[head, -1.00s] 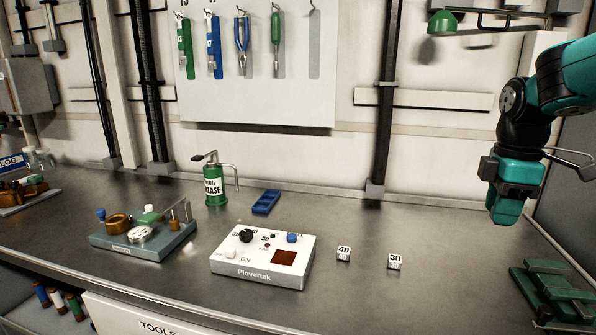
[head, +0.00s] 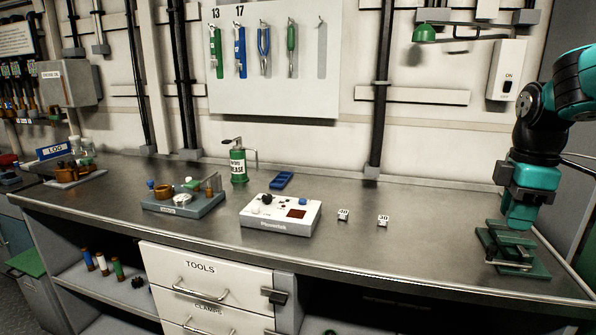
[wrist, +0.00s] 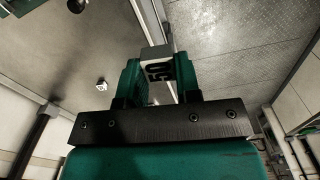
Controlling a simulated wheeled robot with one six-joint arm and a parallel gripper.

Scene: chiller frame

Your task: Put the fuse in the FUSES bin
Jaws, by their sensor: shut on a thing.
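My gripper (wrist: 158,72) is shut on a small white block (wrist: 155,54) with dark digits that look like "50" in the wrist view. In the head view my gripper (head: 519,218) hangs at the right end of the bench, in front of a green rack; the block cannot be made out there. Two similar white blocks marked 40 (head: 342,215) and 30 (head: 382,221) stand on the bench. Capped cylinders, blue (head: 87,261), white (head: 101,264) and green (head: 117,268), stand on the shelf below; I cannot tell whether they are fuses. No FUSES label is readable.
The green rack (head: 512,252) is close to my gripper. A white Plovertek box (head: 280,222), a grey tray of parts (head: 185,206), a green grease can (head: 238,167) and a blue tray (head: 281,181) stand on the bench. Drawers below read TOOLS (head: 200,267) and CLAMPS.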

